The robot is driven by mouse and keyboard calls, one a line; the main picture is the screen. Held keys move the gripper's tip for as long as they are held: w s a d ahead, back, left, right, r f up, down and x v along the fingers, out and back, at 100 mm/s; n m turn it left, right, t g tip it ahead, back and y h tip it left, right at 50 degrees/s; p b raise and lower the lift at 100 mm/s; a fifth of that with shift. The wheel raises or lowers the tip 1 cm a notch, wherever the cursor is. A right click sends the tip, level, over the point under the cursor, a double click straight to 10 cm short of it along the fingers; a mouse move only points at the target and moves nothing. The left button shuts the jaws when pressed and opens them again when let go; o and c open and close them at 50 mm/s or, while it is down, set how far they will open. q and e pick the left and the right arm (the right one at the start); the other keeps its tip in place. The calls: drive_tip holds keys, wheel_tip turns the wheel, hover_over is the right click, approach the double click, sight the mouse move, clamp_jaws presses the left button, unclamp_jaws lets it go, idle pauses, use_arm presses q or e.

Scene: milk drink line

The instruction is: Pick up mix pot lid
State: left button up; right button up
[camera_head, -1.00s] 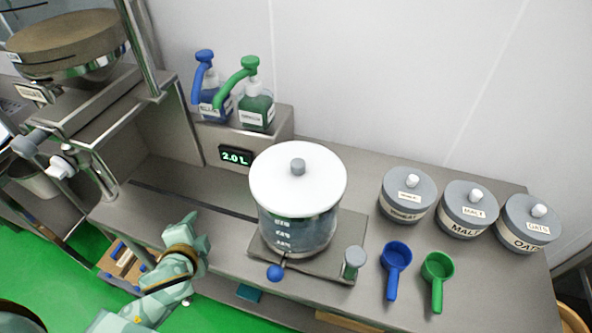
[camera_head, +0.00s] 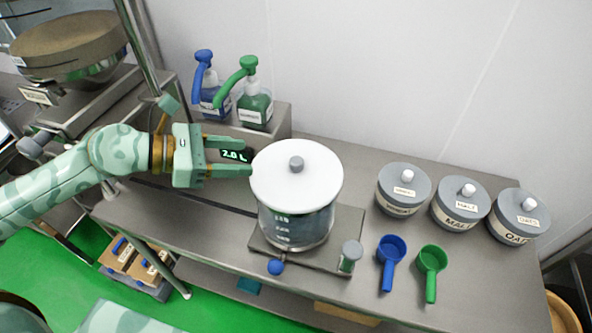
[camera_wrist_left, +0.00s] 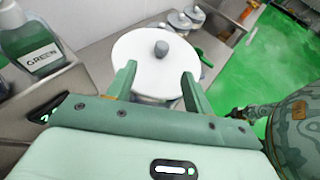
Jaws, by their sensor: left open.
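The mix pot lid (camera_head: 297,184) is a white disc with a grey knob (camera_head: 296,163) at its centre. It sits flat on the clear mix pot (camera_head: 296,228), which shows volume marks. My left gripper (camera_head: 252,156) is open and empty, level with the lid's left edge in the head view, its fingers pointing right toward the knob. In the left wrist view the lid (camera_wrist_left: 150,75) lies ahead, with the knob (camera_wrist_left: 161,48) beyond and between the two fingertips. The fingers are apart from the knob. My right gripper is not in view.
Grey-lidded tubs (camera_head: 404,185) stand at the right. Blue (camera_head: 390,250) and green (camera_head: 431,262) scoops lie in front of them. A small grey-capped jar (camera_head: 350,255) stands by the pot.

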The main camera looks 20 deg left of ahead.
sight(295, 160)
use_arm(q)
drive_tip(key=p+x, duration=0.1)
drive_tip(key=x, duration=1.2)
drive_tip(key=shift+s+d+r+p, duration=0.1)
drive_tip(key=shift+d+r+p, duration=0.1)
drive_tip(key=shift+p, duration=0.15)
drive_tip(key=shift+a, duration=0.15)
drive_tip(key=shift+c, duration=0.9)
clamp_jaws()
